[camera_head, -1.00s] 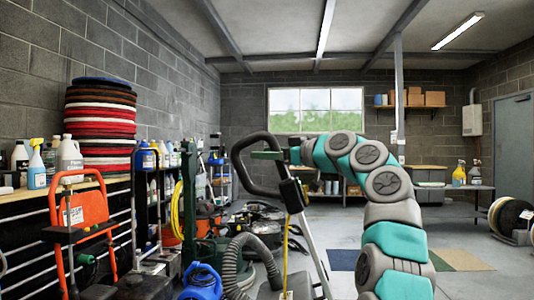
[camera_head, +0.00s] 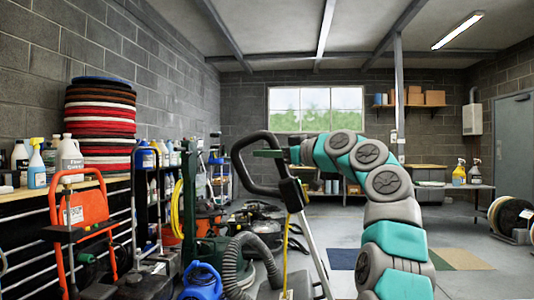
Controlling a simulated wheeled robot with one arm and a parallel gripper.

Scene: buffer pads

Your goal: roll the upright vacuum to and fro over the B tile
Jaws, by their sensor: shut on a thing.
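The upright vacuum stands in the middle foreground, with a dark loop handle (camera_head: 240,172) on a grey pole (camera_head: 313,251). Its lower end runs out of the bottom of the picture. My arm reaches in from the lower right, and my gripper (camera_head: 268,153) is shut on the handle at the upper part of the loop. Floor tiles lie behind my arm: a blue one (camera_head: 342,259) to its left and a tan one (camera_head: 466,259) to its right, with a green strip between them partly hidden. I can read no letter on any tile.
An orange-framed machine (camera_head: 83,215), a blue container (camera_head: 201,281) and a grey ribbed hose (camera_head: 232,268) crowd the left. Stacked pads (camera_head: 100,115) stand on a bench. Round pads (camera_head: 510,217) stand at the right. Open grey floor (camera_head: 465,232) lies right of my arm.

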